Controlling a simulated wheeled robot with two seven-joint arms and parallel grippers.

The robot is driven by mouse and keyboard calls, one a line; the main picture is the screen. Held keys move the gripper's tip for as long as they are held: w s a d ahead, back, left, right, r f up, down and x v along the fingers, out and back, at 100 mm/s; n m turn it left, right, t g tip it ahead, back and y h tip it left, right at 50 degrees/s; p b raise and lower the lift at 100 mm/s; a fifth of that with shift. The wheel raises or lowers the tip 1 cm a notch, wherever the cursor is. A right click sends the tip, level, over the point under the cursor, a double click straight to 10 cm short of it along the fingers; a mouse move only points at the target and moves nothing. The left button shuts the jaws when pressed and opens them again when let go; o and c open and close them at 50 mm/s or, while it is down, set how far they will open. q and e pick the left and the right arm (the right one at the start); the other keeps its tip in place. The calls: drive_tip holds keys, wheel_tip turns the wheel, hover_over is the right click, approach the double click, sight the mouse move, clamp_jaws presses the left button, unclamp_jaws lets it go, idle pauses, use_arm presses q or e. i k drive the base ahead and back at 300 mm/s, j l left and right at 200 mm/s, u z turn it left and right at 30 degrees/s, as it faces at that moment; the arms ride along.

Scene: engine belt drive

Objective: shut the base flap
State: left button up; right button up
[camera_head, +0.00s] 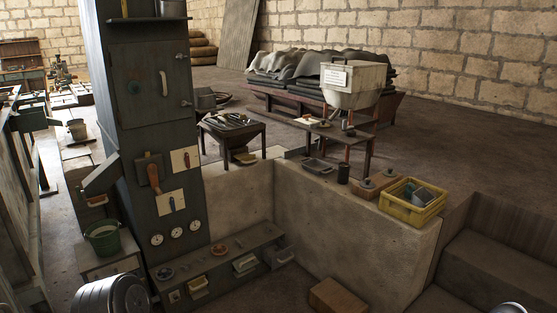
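A tall dark cabinet (150,90) stands at the left, with handles, a wooden-handled lever (153,178) and several round gauges (176,232) on its front. A low dark base unit (222,257) runs along its foot. Small pale pieces (197,287) and (245,263) and a grey tray-like piece (278,254) stick out from its front. A tilted grey panel (102,176) juts from the cabinet's left side. I cannot tell which of these is the base flap or how far it stands open. Neither of my grippers shows.
A low concrete wall (345,235) bounds the sunken floor, which holds a brown block (337,297). A yellow crate (412,203) stands on the wall top. A green bucket (103,238) is left of the cabinet. Shiny rounded metal shows at the bottom left and bottom right edges.

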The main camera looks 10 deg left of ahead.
sight(243, 263)
drive_tip(key=i+u, duration=0.5)
drive_tip(key=i+j+u, duration=0.1)
drive_tip(key=i+u, duration=0.35)
drive_tip(key=i, duration=2.45)
